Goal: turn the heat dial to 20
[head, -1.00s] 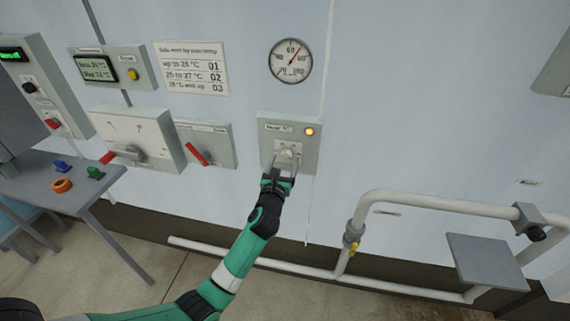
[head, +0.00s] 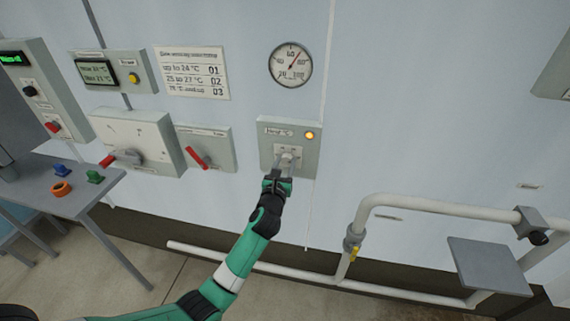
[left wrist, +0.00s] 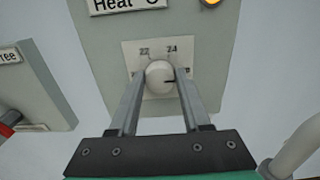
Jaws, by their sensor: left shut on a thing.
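The heat dial (head: 289,154) is a round, pale knob on a white scale plate, on a grey wall box labelled Heat °C (head: 302,130). My left gripper (head: 286,166) is shut on the knob, one finger on each side, as the left wrist view also shows (left wrist: 160,84). My right gripper is out of view.
An amber lamp (head: 309,135) glows on the heat box. A round gauge (head: 291,65) hangs above. Red-handled switch boxes (head: 206,148) are to the left. A table (head: 75,203) with small coloured parts stands at left. White pipes (head: 440,205) run at lower right.

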